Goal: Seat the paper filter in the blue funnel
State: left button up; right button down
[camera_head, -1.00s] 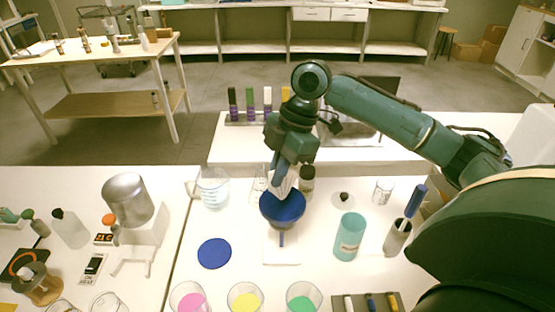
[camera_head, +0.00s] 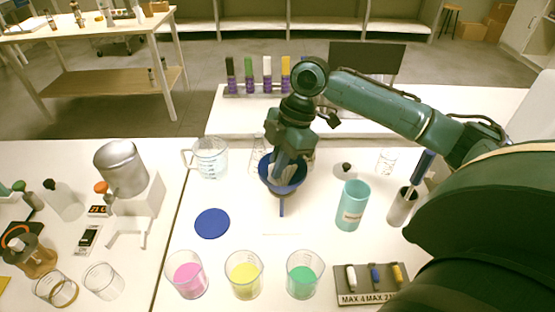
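The blue funnel (camera_head: 281,188) stands upright near the middle of the table in the head view, its stem pointing down. My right gripper (camera_head: 280,176) comes from above and its fingers reach down inside the funnel's rim. The white paper filter (camera_head: 289,174) shows only as a pale patch between the fingers and the funnel's inner wall. It appears still pinched in the fingers, but the fingertips are partly hidden. I cannot tell whether it touches the funnel wall all round. My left gripper is not in view.
A glass measuring jug (camera_head: 209,158) stands left of the funnel, and a teal beaker (camera_head: 352,206) stands to its right. A blue disc (camera_head: 212,223) lies at front left. Cups of pink (camera_head: 187,276), yellow (camera_head: 244,275) and green (camera_head: 304,276) line the front.

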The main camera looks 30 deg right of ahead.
jog(key=c, duration=1.6)
grip_release()
jog(key=shift+o, duration=0.2)
jog(key=v, duration=1.3)
